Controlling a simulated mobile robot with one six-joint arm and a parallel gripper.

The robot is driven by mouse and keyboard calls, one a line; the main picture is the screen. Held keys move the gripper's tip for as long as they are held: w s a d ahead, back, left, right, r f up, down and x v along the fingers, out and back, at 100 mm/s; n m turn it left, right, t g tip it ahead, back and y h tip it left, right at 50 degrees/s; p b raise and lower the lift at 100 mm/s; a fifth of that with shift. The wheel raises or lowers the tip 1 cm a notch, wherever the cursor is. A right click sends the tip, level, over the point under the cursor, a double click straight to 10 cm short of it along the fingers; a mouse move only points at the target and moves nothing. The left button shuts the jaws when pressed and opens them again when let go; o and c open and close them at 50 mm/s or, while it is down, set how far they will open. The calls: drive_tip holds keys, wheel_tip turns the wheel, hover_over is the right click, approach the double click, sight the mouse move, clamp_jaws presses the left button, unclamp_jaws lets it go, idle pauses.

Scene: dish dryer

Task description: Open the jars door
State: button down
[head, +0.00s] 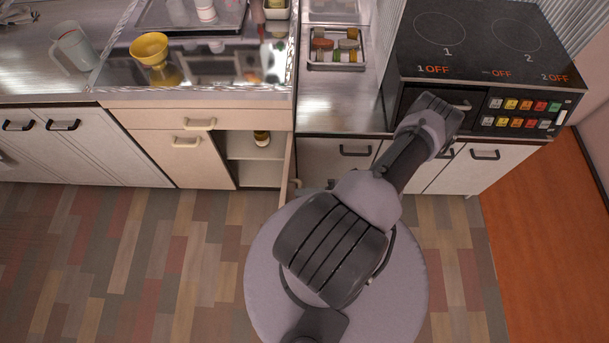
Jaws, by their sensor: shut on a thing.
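The cabinet (253,174) under the sink counter is open on its right part, with pale shelves inside. A small jar with a dark top (262,138) stands on the upper shelf. The jars door (287,172) is swung out towards me at the right side of this opening and shows almost edge-on. Its cream handle (298,183) shows on the right face, just above my round base. My arm reaches up and right in front of the oven. My gripper's fingers do not show; they are hidden or out of the picture.
A stove with an oven and coloured buttons (523,113) stands at the right. A closed cream door with a handle (193,142) is left of the opening. A yellow funnel-like cup (150,50) stands by the sink. The patterned floor (130,260) at the left is clear.

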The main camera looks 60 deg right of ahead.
drive_tip(key=shift+d, duration=0.1)
drive_tip(key=c, duration=1.4)
unclamp_jaws()
drive_tip(key=shift+c, duration=0.2)
drive_tip(key=p+v, duration=0.2)
drive_tip(key=v, duration=1.5)
drive_tip(key=shift+s+r, duration=0.1)
